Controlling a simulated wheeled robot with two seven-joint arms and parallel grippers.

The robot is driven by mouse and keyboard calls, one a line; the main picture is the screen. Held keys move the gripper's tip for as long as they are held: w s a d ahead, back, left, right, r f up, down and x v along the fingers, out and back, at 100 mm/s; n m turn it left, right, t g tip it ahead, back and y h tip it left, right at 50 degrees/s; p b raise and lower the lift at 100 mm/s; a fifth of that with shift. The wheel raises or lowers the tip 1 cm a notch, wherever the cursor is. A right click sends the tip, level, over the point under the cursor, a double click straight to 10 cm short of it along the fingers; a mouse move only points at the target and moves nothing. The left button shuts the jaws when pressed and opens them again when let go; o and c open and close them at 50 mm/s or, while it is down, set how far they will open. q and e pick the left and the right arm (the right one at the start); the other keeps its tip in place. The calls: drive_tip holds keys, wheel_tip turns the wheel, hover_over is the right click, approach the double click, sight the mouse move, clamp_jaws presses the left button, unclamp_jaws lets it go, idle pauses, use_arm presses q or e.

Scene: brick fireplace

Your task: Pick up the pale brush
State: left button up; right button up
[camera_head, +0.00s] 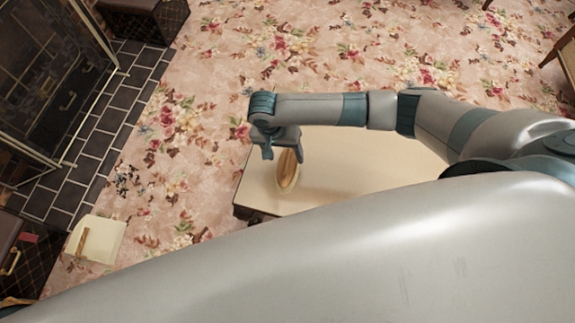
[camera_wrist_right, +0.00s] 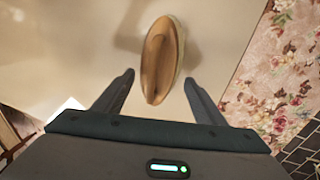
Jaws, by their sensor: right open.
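The pale brush (camera_head: 287,170) is an oval brush with a tan wooden back and a paler edge. It rests on a cream-topped low table (camera_head: 350,165). My right gripper (camera_head: 267,150) is above the table's left part, just left of the brush in the head view. In the right wrist view the brush (camera_wrist_right: 161,60) lies ahead of the open fingers (camera_wrist_right: 158,95), its near end between the two fingertips. The jaws are empty. Whether the fingertips are at brush height I cannot tell. My left gripper is not in view.
A brick-and-glass fireplace front (camera_head: 50,90) with a dark tiled hearth (camera_head: 105,115) stands at the left. A cream board (camera_head: 95,240) with a wooden stick-like thing lies at lower left, beside a dark case (camera_head: 30,255). Floral carpet (camera_head: 200,130) surrounds the table. The tabletop around the brush is clear.

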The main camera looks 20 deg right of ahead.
drive_tip(key=shift+s+d+f, duration=0.1)
drive_tip(key=shift+d+f, duration=0.05)
drive_tip(key=shift+f, duration=0.7)
drive_tip(key=shift+s+d+f, duration=0.1)
drive_tip(key=shift+f, duration=0.75)
drive_tip(key=c, duration=0.9)
